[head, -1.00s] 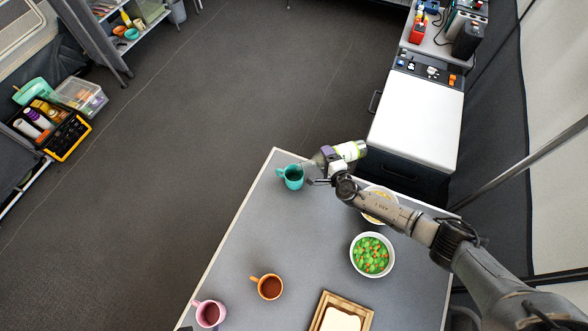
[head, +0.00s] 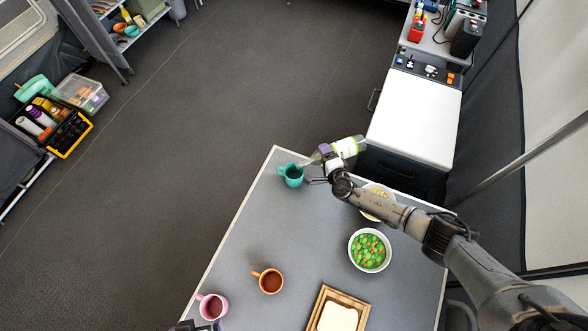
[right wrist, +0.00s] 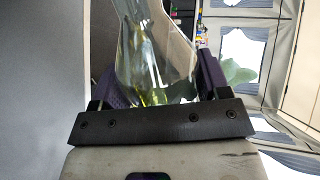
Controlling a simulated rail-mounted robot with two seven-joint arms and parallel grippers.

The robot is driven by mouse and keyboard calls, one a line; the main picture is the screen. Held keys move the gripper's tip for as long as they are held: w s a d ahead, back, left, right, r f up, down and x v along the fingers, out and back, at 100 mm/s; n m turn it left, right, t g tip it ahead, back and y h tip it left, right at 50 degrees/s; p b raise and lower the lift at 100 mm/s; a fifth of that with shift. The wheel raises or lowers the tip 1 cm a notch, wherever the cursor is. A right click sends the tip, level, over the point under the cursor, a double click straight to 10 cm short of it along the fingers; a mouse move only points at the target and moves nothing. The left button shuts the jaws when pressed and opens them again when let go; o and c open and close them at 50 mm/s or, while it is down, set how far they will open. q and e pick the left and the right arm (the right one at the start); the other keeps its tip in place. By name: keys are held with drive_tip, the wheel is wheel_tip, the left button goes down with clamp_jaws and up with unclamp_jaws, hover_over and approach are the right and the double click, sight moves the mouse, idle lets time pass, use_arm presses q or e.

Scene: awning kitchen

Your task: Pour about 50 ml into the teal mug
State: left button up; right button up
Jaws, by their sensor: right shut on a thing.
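The teal mug (head: 291,178) stands upright near the far left corner of the grey table (head: 262,222). My right gripper (head: 326,160) is shut on a clear bottle (head: 345,148) with a pale green label, just right of the mug. The bottle is tilted far over, its narrow neck pointing left and down at the mug's rim. In the right wrist view the clear bottle (right wrist: 155,50) is between the purple finger pads, with a little yellowish liquid visible. I cannot make out a stream. My left gripper (head: 195,326) barely shows at the bottom edge, its jaws unclear.
An orange mug (head: 271,281) and a pink mug (head: 211,307), both with dark contents, stand nearer on the table. A bowl of peas and carrots (head: 352,252), another bowl (head: 380,190) partly under my right arm, and bread on a wooden tray (head: 312,318) are there too.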

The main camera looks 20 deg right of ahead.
drive_tip(key=shift+r+p, duration=0.4)
drive_tip(key=shift+p, duration=0.25)
drive_tip(key=shift+d, duration=0.1)
drive_tip(key=shift+d, duration=0.15)
drive_tip(key=shift+f+b, duration=0.2)
drive_tip(key=shift+b, duration=0.1)
drive_tip(key=shift+d+r, duration=0.1)
drive_tip(key=shift+d, duration=0.1)
drive_tip(key=shift+r+n+p, duration=0.1)
drive_tip(key=shift+n+p, duration=0.2)
idle(1.0)
